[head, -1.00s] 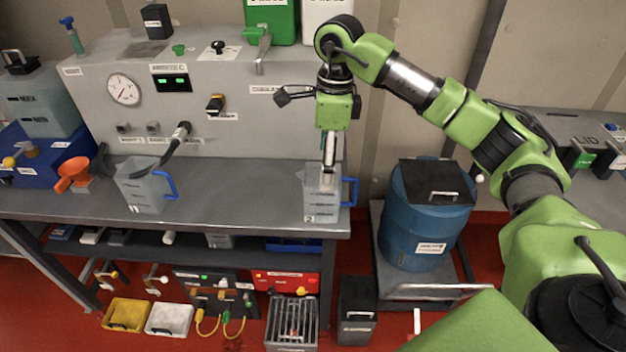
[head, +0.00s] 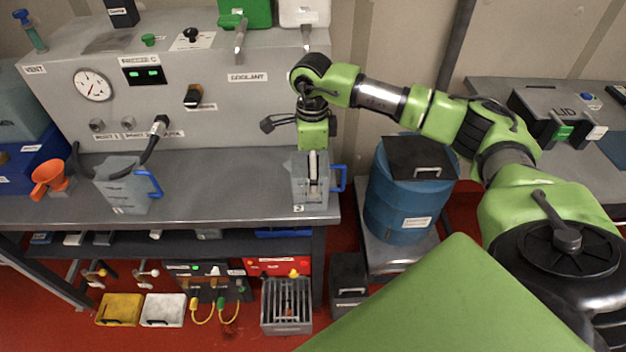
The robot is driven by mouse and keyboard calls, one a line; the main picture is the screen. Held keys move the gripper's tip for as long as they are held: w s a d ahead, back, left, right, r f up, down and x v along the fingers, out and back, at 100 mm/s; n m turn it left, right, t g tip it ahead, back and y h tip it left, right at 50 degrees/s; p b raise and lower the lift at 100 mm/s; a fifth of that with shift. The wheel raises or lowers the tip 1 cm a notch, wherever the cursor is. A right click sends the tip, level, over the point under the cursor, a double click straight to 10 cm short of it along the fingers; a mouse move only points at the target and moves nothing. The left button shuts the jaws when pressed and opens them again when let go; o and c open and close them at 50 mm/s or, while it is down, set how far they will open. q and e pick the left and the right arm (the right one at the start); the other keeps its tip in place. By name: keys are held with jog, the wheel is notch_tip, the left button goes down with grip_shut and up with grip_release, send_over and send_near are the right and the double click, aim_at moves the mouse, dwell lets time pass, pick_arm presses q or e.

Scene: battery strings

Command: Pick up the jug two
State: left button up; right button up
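Jug two (head: 300,190) is a clear grey jug with a blue handle on its right side and a small label "2" low on its front. It stands upright near the right end of the grey bench. My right gripper (head: 316,185) points straight down at the jug, its fingers below rim height and overlapping the jug in the head view. The fingers are seen edge-on, so I cannot tell their gap or whether they grip the jug wall. A similar jug (head: 125,188) with a blue handle stands further left, with a hose nozzle above it. My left gripper is out of view.
A grey panel with a gauge (head: 93,85) stands behind the bench. An orange funnel (head: 48,178) is at the left. A blue drum (head: 405,205) stands right of the bench. The bench top between the two jugs is clear.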

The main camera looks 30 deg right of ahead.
jog(key=shift+s+d+f+p, duration=0.1)
jog(key=shift+s+f+p, duration=0.1)
jog(key=shift+f, duration=0.4)
jog(key=shift+s+f+p, duration=0.1)
jog(key=shift+f+p, duration=0.1)
jog(key=shift+f, duration=0.4)
jog(key=shift+w+f, duration=0.1)
jog(key=shift+f, duration=0.4)
jog(key=shift+c, duration=0.4)
jog(key=c, duration=1.2)
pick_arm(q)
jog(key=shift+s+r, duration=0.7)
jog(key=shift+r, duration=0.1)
pick_arm(e)
jog(key=shift+o, duration=0.2)
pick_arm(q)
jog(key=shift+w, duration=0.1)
